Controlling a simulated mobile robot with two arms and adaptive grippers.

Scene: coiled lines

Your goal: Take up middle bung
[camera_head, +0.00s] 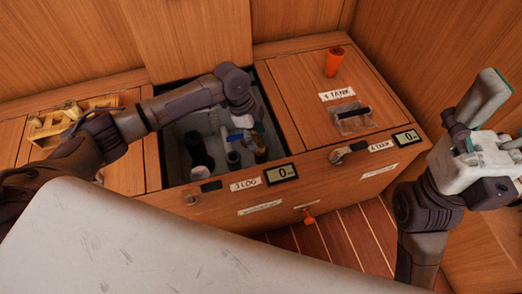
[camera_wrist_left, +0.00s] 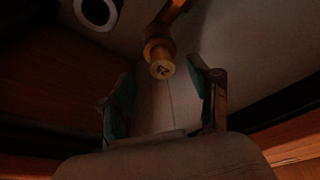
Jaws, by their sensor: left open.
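In the head view my left arm reaches over the open compartment. My left gripper (camera_head: 245,135) points down into it and is partly hidden by its wrist. In the left wrist view the left gripper (camera_wrist_left: 162,78) is open, its green-padded fingers standing apart. A yellow-brown fitting (camera_wrist_left: 162,50) with a round, marked end, perhaps a bung, shows between and beyond the fingertips; I cannot tell whether they touch it. Several pale bungs show on a yellow rack (camera_head: 48,128) at the far left. My right gripper (camera_head: 495,115) looks open and empty at the far right.
The compartment (camera_head: 172,150) has black and grey pipes and a blue-handled part inside. Its rim is close around my left arm. A white pipe end (camera_wrist_left: 97,12) shows in the wrist view.

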